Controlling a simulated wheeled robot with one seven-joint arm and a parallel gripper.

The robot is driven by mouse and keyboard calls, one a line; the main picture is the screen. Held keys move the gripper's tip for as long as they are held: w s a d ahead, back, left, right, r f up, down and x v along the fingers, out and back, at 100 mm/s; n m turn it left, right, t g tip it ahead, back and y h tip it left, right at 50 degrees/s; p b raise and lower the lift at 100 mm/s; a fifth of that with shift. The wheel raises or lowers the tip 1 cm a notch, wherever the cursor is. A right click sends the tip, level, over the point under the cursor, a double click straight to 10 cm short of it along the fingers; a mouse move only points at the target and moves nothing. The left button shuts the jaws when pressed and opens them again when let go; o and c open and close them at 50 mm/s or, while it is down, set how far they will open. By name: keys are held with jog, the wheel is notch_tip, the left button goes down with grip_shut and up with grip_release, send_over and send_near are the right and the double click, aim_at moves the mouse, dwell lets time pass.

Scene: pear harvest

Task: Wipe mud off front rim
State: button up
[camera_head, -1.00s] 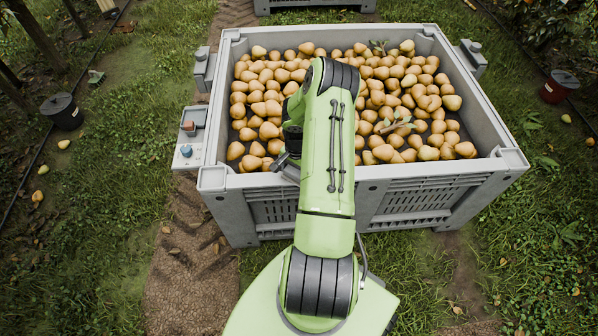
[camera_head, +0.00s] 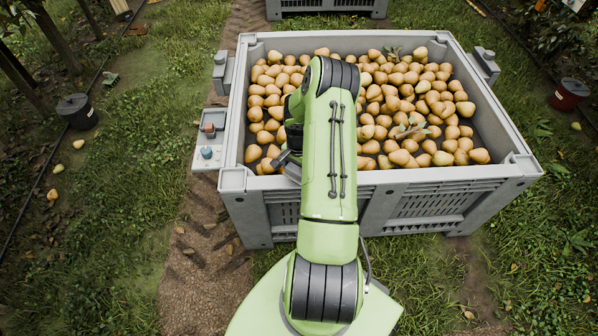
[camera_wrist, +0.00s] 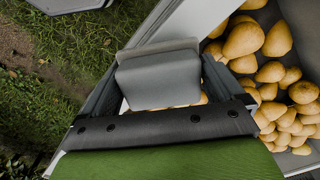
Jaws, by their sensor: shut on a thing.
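The grey bin (camera_head: 400,183) stands in front of me, full of pears, its front rim crossing behind my arm. I cannot make out any mud on the part of this rim that shows. In the wrist view my gripper (camera_wrist: 160,98) is shut on a grey block with a paler top edge (camera_wrist: 158,72), held between the two dark fingers. A pale stretch of bin rim (camera_wrist: 188,22) runs just beyond the block; I cannot tell whether they touch. In the head view my arm hides most of the gripper and the block.
Pears (camera_head: 440,105) fill the bin, with a few leafy twigs on them. A small side tray (camera_head: 207,168) with knobs hangs at the bin's left. A black bucket (camera_head: 77,112) stands far left, a red one (camera_head: 570,95) far right. Grass and a dirt track lie around.

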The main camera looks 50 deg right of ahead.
jog(key=shift+w+r+p, duration=0.2)
jog(key=shift+r+p, duration=0.25)
jog(key=shift+r, duration=0.5)
jog(key=shift+s+r+p, duration=0.1)
jog(key=shift+r+p, duration=0.75)
jog(key=shift+r, duration=0.5)
